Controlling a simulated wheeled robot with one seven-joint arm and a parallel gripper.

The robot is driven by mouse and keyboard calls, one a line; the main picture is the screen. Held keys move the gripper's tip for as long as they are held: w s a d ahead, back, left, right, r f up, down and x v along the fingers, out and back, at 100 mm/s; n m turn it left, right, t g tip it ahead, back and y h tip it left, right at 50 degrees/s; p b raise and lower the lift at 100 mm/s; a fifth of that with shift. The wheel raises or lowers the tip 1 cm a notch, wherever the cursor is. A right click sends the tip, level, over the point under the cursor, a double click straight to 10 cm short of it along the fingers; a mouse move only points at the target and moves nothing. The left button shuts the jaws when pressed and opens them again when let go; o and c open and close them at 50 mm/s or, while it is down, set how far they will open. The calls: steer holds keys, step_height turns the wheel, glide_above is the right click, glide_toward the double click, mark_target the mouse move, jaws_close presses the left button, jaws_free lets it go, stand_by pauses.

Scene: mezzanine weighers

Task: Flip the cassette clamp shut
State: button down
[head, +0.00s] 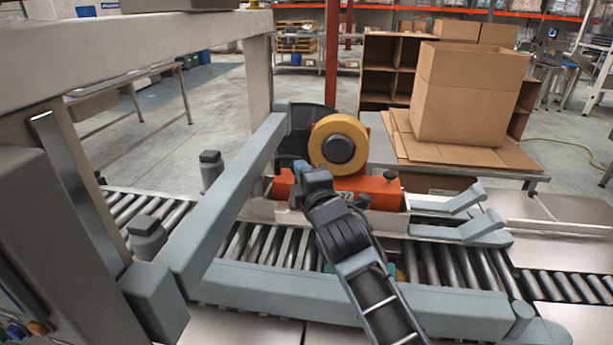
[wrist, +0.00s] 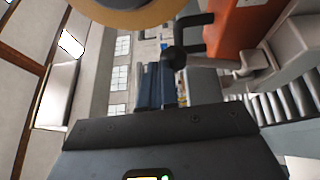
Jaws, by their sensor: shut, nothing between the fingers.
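The tape cassette has an orange body (head: 378,189) with a large yellow tape roll (head: 324,147) on a dark hub, and sits at the conveyor's middle. My gripper (head: 312,180) is shut and empty in front of the cassette, just below the roll, and hides part of the orange body. In the wrist view the closed fingers (wrist: 160,84) are beside a dark bent lever with a rounded end (wrist: 187,50), apparently the clamp; I cannot tell whether they touch. The roll (wrist: 130,12) and the orange body (wrist: 238,28) show above. The clamp's angle is unclear.
Grey rails (head: 345,294) border the roller conveyor (head: 280,240). A beige frame (head: 140,45) stands at the left, over the conveyor. An open cardboard box (head: 465,95) stands on a bench behind the cassette. Two grey guide arms (head: 470,232) lie to the right.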

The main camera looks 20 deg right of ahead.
steer(key=shift+w+d+p, duration=0.2)
steer(key=shift+w+d, duration=0.3)
steer(key=shift+w, duration=0.4)
steer(key=shift+w+d+p, duration=0.15)
steer(key=shift+w+d, duration=0.3)
steer(key=shift+w, duration=0.4)
steer(key=shift+w, duration=0.1)
